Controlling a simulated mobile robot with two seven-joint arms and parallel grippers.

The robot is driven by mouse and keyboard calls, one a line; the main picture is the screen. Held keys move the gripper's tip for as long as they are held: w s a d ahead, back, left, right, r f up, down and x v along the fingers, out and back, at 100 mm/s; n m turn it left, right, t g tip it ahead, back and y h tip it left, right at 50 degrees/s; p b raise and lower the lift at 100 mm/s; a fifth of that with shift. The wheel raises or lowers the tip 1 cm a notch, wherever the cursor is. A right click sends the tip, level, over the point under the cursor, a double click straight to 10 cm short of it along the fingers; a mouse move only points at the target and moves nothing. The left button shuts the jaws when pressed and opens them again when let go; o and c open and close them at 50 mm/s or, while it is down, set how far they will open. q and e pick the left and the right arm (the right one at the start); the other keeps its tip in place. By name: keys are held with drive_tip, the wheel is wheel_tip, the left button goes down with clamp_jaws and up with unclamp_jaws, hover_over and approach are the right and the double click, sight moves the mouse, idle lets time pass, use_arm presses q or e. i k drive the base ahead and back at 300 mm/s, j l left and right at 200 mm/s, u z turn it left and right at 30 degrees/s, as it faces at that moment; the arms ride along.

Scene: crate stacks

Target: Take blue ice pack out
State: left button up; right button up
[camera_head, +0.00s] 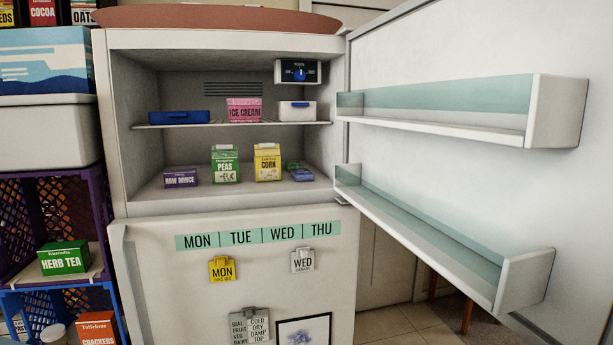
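The upper compartment of a white fridge-freezer (122,120) stands open. A flat blue block (179,117) lies at the left of its wire shelf (230,124). A smaller flat blue item (302,174) lies at the right of the compartment floor, in front of a dark green item (292,165). I cannot tell for certain which blue thing is the ice pack. Neither of my grippers is in view.
Beside the blue block are a pink ice cream box (244,110) and a white tub (295,111). Raw mince (180,178), peas (225,164) and corn (267,162) stand below. The open door (450,60) with two racks fills the right. Crates (95,215) stand left.

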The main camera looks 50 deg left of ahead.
sight(304, 174)
drive_tip(key=k+j+z, duration=0.1)
drive_tip(key=j, duration=0.25)
drive_tip(key=k+j+z, duration=0.1)
drive_tip(key=k+j, duration=0.45)
drive_tip(key=j, duration=0.2)
drive_tip(key=k+j, duration=0.2)
drive_tip(key=j, duration=0.2)
drive_tip(key=k+j, duration=0.25)
drive_tip(key=j, duration=0.2)
